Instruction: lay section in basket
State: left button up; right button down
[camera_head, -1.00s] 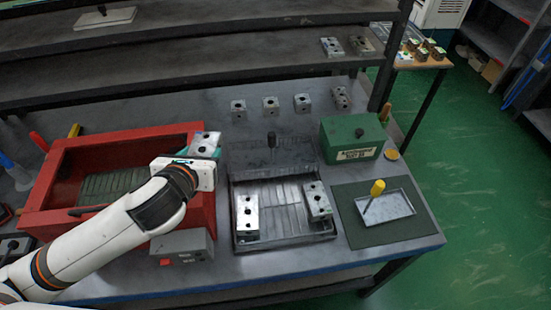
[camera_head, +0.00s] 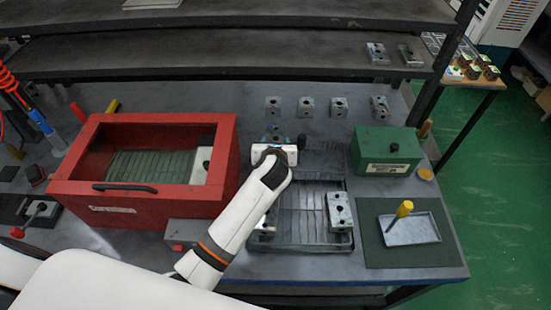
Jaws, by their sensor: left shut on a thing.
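My left gripper (camera_head: 275,144) hovers over the left back part of the dark slatted basket (camera_head: 300,205). It is shut on a grey metal section (camera_head: 274,130), mostly hidden behind the gripper. One section (camera_head: 340,211) lies in the right side of the basket. Another (camera_head: 265,224) at its left is partly hidden by my arm. A further section (camera_head: 201,165) sits at the right end inside the red open box (camera_head: 135,205). My right gripper is not in view.
Several metal blocks (camera_head: 306,106) stand in a row at the back of the bench. A green box (camera_head: 388,152) and a small tray (camera_head: 408,230) with a yellow-handled tool (camera_head: 404,209) are at the right. A grey box (camera_head: 188,233) stands in front of the red box.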

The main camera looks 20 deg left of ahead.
pick_arm(q)
notch_tip(320, 180, down, 3)
jog(key=shift+w, duration=0.1)
jog(key=shift+f+b, duration=0.3)
jog(key=shift+f, duration=1.85)
jog(key=o, duration=1.3)
jog(key=shift+f, duration=0.2)
jog(key=shift+r, duration=0.15)
jog(key=shift+s+r, duration=0.15)
jog(key=shift+s, duration=0.2)
jog(key=v, duration=1.1)
jog(key=shift+s+d+r, duration=0.1)
jog(key=shift+s+d, duration=0.05)
jog(key=shift+s, duration=0.05)
